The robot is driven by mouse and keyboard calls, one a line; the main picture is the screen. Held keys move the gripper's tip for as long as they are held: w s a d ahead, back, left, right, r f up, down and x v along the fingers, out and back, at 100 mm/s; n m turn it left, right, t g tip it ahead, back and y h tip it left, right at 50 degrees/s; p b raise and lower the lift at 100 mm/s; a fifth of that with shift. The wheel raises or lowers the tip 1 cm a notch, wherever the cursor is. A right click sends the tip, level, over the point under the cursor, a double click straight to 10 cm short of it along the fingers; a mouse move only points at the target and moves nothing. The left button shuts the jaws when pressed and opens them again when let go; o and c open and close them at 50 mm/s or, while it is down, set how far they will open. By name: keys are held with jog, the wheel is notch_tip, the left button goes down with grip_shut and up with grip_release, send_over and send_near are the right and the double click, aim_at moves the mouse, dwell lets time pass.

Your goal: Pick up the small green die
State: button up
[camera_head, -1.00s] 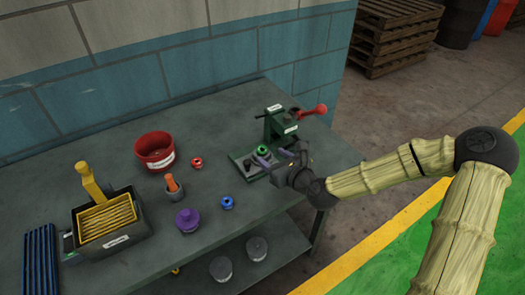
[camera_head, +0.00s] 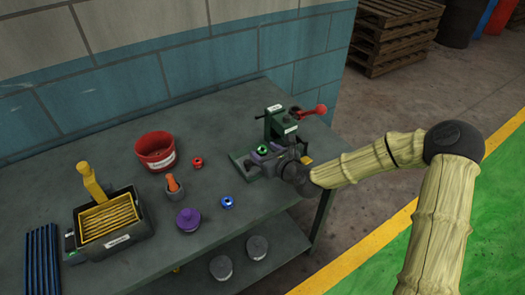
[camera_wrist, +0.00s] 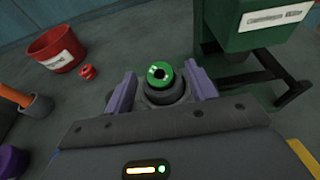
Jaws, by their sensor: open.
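The small green die (camera_wrist: 160,74) is a ring with a dark hole, seated upright on a dark round holder in the wrist view. It also shows in the head view (camera_head: 262,149), at the base of the green press (camera_head: 281,124). My gripper (camera_wrist: 160,86) is open. Its purple fingers stand on the left and right of the die, with a visible gap on each side. In the head view my gripper (camera_head: 264,154) reaches in over the press base from the right. The lower part of the holder is hidden by my gripper body.
The green press column (camera_wrist: 258,25) rises close behind and right of the die. A red die (camera_head: 197,162), a red bowl (camera_head: 156,152), a blue die (camera_head: 227,202), a purple knob-like piece (camera_head: 188,219) and a black tray (camera_head: 127,244) stand to the left.

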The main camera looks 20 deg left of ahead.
jog(key=shift+c, duration=0.5)
grip_shut()
jog(key=shift+r, duration=0.1)
notch_tip(320, 180, up, 10)
dwell(0.4)
